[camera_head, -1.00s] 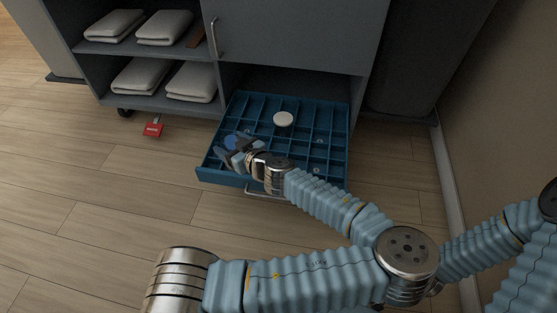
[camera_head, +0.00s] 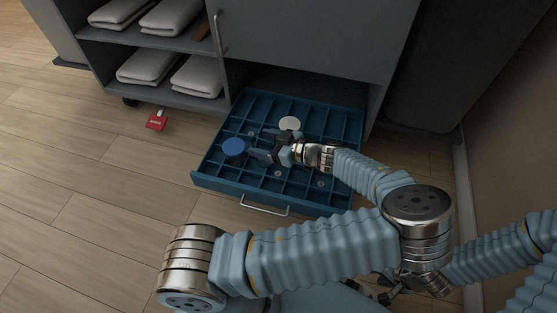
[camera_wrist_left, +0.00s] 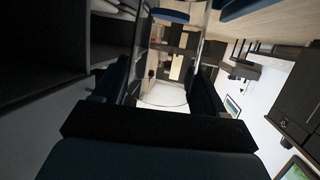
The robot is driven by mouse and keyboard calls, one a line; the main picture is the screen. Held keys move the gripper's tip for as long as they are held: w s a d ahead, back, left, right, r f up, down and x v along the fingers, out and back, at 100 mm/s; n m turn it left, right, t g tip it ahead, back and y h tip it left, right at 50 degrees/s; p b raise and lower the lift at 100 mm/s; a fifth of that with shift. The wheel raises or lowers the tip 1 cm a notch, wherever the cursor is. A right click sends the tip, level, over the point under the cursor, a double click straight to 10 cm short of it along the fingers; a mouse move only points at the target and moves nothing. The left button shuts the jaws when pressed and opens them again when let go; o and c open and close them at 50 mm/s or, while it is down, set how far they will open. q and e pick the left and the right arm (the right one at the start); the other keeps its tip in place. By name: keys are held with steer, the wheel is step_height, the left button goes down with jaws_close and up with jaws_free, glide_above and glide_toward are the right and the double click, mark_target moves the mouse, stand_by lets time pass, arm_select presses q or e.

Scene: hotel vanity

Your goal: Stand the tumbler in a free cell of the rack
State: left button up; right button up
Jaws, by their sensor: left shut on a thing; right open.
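In the head view, the rack is a blue divided drawer tray (camera_head: 207,182) pulled out of the low cabinet. My left gripper (camera_head: 262,151) is low over its front middle, pointing left. In the left wrist view, my left gripper (camera_wrist_left: 160,95) is shut on a pale, see-through round thing, which looks like the tumbler (camera_wrist_left: 163,97). In the head view the tumbler is hard to make out between the dark fingers. My right gripper (camera_head: 368,287) shows only partly at the bottom, near my left arm's elbow, open.
A blue round-topped item (camera_head: 234,147) stands at the rack's left, close to my left fingertips. A white-topped item (camera_head: 289,123) stands further back. Several cells look empty. A red tag (camera_head: 157,122) lies on the floor. Folded towels (camera_head: 196,77) fill the shelves.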

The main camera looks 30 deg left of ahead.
arm_select(q)
steer(key=d+f, duration=0.1)
steer(key=f, duration=0.1)
steer(key=w+d+f+b, duration=0.1)
steer(key=f, duration=0.2)
steer(key=w+d+f, duration=0.1)
steer(key=f, duration=0.2)
steer(key=shift+w, duration=0.1)
steer(key=o, duration=1.2)
steer(key=v, duration=1.2)
steer(key=shift+p, duration=0.35)
